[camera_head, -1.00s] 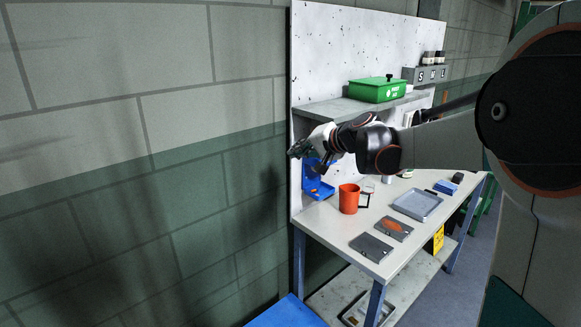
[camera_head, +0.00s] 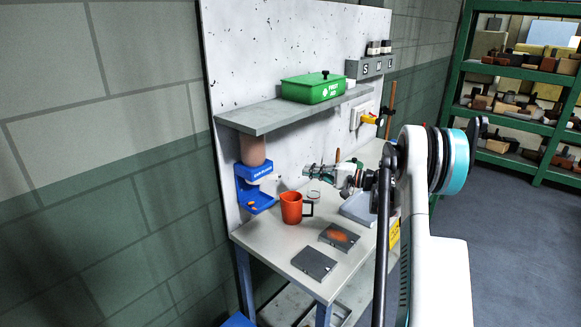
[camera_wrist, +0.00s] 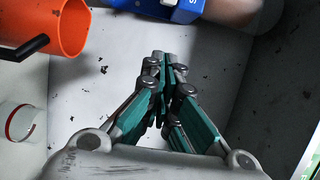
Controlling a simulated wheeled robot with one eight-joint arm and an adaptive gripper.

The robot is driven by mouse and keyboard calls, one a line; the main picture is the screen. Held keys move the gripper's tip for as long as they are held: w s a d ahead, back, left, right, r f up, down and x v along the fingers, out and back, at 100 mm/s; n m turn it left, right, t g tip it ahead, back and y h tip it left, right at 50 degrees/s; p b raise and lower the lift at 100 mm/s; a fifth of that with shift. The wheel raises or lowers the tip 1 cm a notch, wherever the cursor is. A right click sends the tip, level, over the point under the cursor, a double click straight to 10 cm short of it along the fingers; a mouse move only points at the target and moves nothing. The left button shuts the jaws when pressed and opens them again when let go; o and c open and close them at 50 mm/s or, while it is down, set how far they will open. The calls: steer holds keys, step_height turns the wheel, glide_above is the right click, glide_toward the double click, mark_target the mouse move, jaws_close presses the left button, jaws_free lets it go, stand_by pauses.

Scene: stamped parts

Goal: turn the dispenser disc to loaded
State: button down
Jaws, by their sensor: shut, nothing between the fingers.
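The blue dispenser (camera_head: 260,170) hangs on the speckled back panel under the shelf, with a brownish clear canister (camera_head: 252,149) on top. A pale part shows inside its blue frame, and a small orange spot lies in its lower tray. I cannot make out the disc or its setting. My gripper (camera_head: 308,169) is to the right of the dispenser, apart from it, above the bench behind the orange mug. In the wrist view my gripper (camera_wrist: 166,58) has its fingers together and empty. The dispenser's blue body (camera_wrist: 165,8) is cut off at the top edge there.
The orange mug (camera_head: 291,208) stands on the bench (camera_head: 270,240) below the dispenser; it also shows in the wrist view (camera_wrist: 68,28). Two dark plates (camera_head: 314,263) lie in front. A grey shelf (camera_head: 262,119) carries a green first-aid box (camera_head: 312,88). A yellow-handled wall switch (camera_head: 371,119) is to the right.

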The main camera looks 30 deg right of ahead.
steer(key=w+a+b, duration=0.3)
steer(key=w+a, duration=0.1)
steer(key=a, duration=0.4)
steer(key=shift+a+b, duration=0.25)
steer(key=shift+b, duration=0.15)
stand_by(0.4)
